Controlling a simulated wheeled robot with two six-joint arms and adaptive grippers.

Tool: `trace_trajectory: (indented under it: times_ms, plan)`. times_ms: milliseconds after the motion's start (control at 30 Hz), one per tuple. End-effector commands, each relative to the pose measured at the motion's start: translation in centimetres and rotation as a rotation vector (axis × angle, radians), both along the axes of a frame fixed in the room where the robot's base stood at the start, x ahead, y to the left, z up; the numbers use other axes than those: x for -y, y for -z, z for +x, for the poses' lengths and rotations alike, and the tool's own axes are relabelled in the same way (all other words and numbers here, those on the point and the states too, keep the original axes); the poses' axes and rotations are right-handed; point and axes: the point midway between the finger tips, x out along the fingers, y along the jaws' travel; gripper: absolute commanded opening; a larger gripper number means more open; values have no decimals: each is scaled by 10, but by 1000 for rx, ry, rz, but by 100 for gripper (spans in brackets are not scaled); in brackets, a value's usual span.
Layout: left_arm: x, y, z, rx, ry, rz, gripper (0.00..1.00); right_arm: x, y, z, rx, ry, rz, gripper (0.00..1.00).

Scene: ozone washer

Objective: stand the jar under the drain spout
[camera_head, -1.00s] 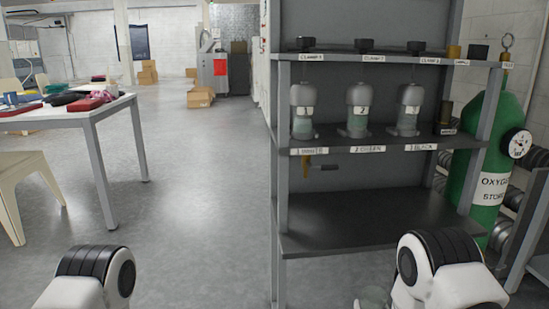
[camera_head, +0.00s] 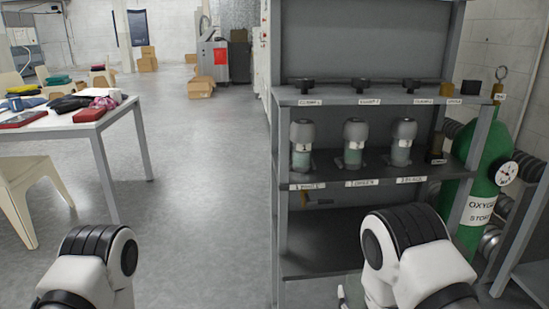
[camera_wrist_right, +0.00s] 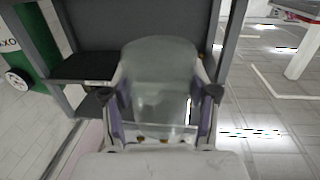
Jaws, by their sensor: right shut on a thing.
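The jar (camera_wrist_right: 158,70) is a translucent grey vessel filling the middle of the right wrist view. My right gripper (camera_wrist_right: 160,98) is shut on it, one finger at each side. In the head view the jar is mostly hidden behind my right arm. The drain spout (camera_head: 316,202) is a small brass tap under the middle shelf of the rack, below the first station at the left, partly dark. The jar is held in front of the rack, apart from the spout. My left gripper is out of view; only part of my left arm shows.
The rack (camera_head: 282,200) has several shelves; three grey canisters stand on the middle one. The lower shelf (camera_head: 350,225) looks clear below the spout. A green oxygen cylinder (camera_head: 478,205) stands at the right. A cluttered table (camera_head: 120,118) stands at the left, with open floor between.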

Motion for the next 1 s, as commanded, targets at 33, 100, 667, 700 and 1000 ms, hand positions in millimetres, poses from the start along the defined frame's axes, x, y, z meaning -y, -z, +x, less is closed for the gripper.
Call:
trace_trajectory:
  times_ms: [33, 100, 667, 700, 1000]
  plan:
    - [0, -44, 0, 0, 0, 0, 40, 0, -45, 0, 1, 0, 0, 18]
    - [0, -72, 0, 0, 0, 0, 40, 0, -72, 0, 1, 0, 0, 18]
    - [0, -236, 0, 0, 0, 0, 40, 0, -236, 0, 0, 0, 0, 18]
    - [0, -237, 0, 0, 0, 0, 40, 0, -238, -3, -1, 0, 0, 18]
    - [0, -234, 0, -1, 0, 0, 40, 0, -256, -43, 1, 1, 0, 18]
